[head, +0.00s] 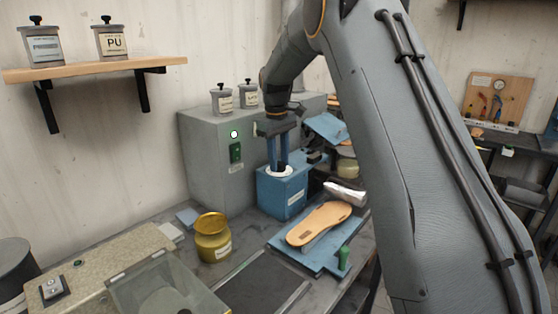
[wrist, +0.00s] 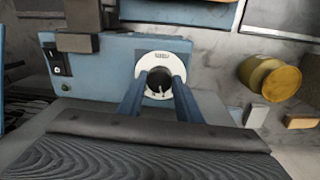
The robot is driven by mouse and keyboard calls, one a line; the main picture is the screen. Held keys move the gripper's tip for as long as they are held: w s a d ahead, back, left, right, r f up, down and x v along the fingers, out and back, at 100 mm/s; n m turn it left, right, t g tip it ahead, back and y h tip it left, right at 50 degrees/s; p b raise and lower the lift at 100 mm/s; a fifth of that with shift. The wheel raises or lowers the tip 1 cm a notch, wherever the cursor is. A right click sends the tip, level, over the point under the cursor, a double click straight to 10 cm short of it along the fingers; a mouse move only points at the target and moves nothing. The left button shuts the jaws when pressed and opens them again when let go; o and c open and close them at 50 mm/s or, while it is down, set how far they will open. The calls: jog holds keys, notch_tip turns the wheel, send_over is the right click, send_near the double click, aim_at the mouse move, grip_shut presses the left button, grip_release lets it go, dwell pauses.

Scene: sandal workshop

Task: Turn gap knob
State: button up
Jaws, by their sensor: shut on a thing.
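The blue machine box (head: 281,196) stands on the bench, with a white round dial plate (head: 281,172) on its top. In the wrist view the dial plate (wrist: 158,58) surrounds a dark round knob (wrist: 159,83). My gripper (head: 278,166) points down at the dial, its two blue fingers reaching the knob. In the wrist view my gripper (wrist: 160,82) has one finger on each side of the knob and is shut on it. The fingers hide the knob in the head view. The dial's printed marks are too small to read.
A grey cabinet (head: 208,157) stands behind the blue box. A yellow pot (head: 212,238) stands in front and to the left. A tan sole (head: 319,223) lies on a blue plate to the right. A black switch (wrist: 56,62) sits on the blue machine.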

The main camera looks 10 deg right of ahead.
jog(key=shift+w+a+r, duration=0.1)
jog(key=shift+w+r, duration=0.05)
jog(key=shift+r, duration=0.05)
jog(key=o, duration=1)
jog(key=shift+o, duration=0.2)
jog(key=shift+f, duration=0.1)
jog(key=r+b, duration=0.1)
jog(key=r, duration=0.4)
jog(key=r+b, duration=0.1)
jog(key=r, duration=0.1)
jog(key=shift+s+a+r+b, duration=0.2)
jog(key=shift+a+r+b, duration=0.1)
jog(key=shift+r, duration=0.1)
